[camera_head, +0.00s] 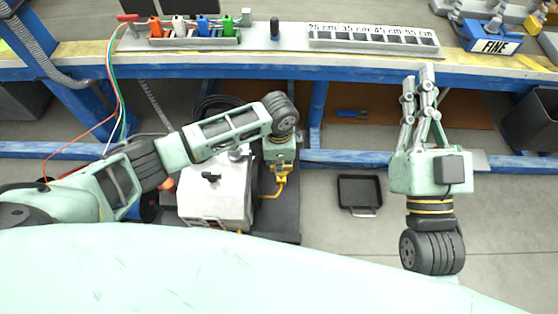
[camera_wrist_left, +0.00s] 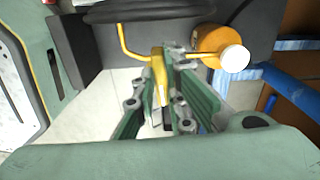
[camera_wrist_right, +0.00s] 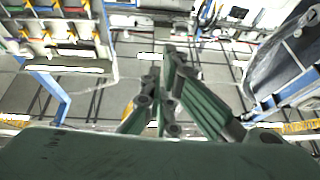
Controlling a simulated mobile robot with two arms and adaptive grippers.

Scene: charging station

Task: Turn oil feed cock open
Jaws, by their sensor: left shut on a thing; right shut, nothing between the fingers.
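A yellow lever (camera_wrist_left: 158,72), which looks like the oil feed cock's handle, sits between the fingertips of my left gripper (camera_wrist_left: 168,60) in the left wrist view. The gripper is shut on it. Thin yellow pipe runs on both sides of it, beside an orange container with a white cap (camera_wrist_left: 232,58). In the head view, my left gripper (camera_head: 280,155) points down beside the grey-white machine (camera_head: 215,190), and yellow pipe (camera_head: 277,188) shows just below it. The fingertips are hidden there. My right gripper (camera_head: 426,72) is shut and empty, reaching toward the bench edge.
A blue-framed workbench (camera_head: 360,72) runs across the back, with colored plugs (camera_head: 180,27), a labeled slotted rack (camera_head: 372,37) and a blue FINE box (camera_head: 492,40). A black tray (camera_head: 360,194) lies on the floor. Colored wires hang at left. Floor around the tray is clear.

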